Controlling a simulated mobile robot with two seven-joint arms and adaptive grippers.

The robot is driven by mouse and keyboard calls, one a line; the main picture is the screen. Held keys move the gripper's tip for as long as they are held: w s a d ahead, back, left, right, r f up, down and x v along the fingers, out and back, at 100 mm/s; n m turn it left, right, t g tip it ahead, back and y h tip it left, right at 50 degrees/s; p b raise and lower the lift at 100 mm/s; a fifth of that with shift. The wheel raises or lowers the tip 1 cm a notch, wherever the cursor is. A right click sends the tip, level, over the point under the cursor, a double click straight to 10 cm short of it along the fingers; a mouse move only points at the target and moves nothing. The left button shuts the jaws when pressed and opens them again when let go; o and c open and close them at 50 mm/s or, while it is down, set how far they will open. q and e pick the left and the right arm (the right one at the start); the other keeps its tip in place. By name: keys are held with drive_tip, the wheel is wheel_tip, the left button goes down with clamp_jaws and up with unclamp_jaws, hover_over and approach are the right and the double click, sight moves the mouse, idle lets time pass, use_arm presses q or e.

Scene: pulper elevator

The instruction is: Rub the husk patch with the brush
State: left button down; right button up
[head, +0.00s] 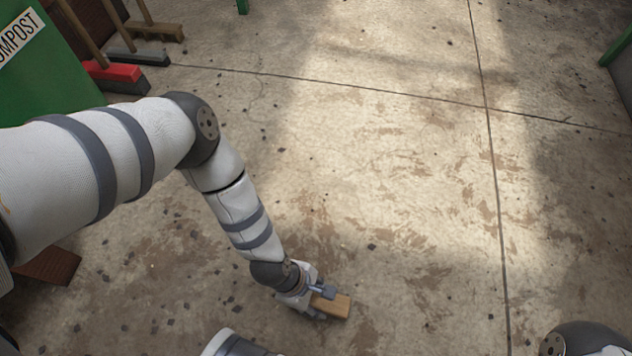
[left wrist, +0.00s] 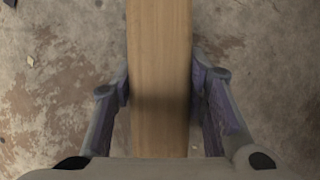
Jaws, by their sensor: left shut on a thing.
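My left gripper (head: 314,294) is shut on the brush (head: 331,305), a light brown wooden block, low over or at the concrete floor in the lower middle of the head view. In the left wrist view the brush (left wrist: 160,70) runs lengthwise between my left gripper's two fingers (left wrist: 160,100). Its bristles are hidden, and I cannot tell whether it touches the floor. Brown patchy stains (head: 415,240) cover the floor to the right of and beyond the brush; stains also show in the left wrist view (left wrist: 60,75). I cannot tell which stain is the husk patch. My right gripper is out of view.
A green compost bin (head: 40,70) stands at the upper left, with several brooms beside it, one with a red head (head: 112,71). Dark flecks lie scattered on the floor. The floor's middle and right are otherwise open.

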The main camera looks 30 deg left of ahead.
sight(316, 297)
use_arm(q)
wheel_tip(316, 297, up, 2)
drive_tip(key=shift+a+r+p, duration=0.1)
drive_tip(key=shift+r+p, duration=0.05)
drive_tip(key=shift+p, duration=0.55)
wheel_tip(316, 297, up, 3)
drive_tip(key=shift+r+p, duration=0.1)
drive_tip(key=shift+p, duration=1.1)
drive_tip(key=shift+r+p, duration=0.75)
drive_tip(key=shift+r, duration=0.2)
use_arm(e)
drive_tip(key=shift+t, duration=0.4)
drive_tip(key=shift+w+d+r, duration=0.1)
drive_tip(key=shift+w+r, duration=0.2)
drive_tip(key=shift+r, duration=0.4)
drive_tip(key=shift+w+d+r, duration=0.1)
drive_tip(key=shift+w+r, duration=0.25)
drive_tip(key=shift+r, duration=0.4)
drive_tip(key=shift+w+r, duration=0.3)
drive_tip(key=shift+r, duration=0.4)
